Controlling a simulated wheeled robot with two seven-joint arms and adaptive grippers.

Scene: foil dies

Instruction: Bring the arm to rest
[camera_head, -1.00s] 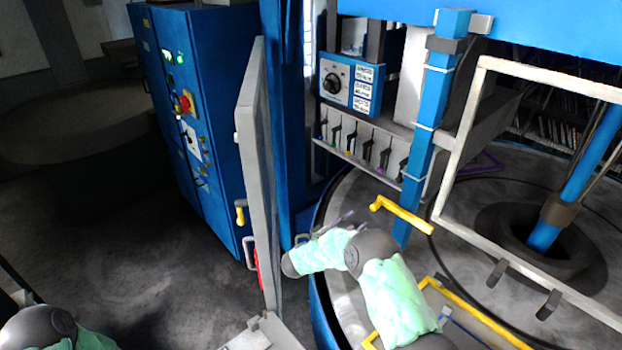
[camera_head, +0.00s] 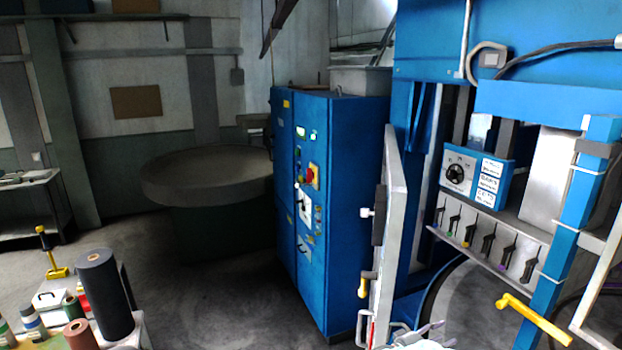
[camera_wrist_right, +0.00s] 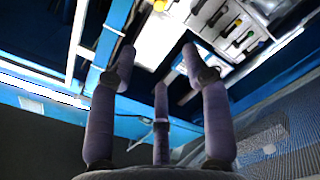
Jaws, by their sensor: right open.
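My right gripper (camera_head: 432,328) shows only in part at the bottom edge of the head view, beside the grey door frame of the blue machine. Most of my right arm is out of the picture. In the right wrist view my right gripper (camera_wrist_right: 160,60) has its fingers spread apart, with nothing between them. Behind the fingers there are blue and white machine parts, apart from them as far as I can tell. My left gripper is not in view.
A blue control cabinet (camera_head: 335,200) stands in the middle. The grey door (camera_head: 393,220) and a yellow handle (camera_head: 533,320) are near my right gripper. A large round table (camera_head: 205,178) stands behind. Rolls, including a black one (camera_head: 104,295), stand at lower left. Floor between is clear.

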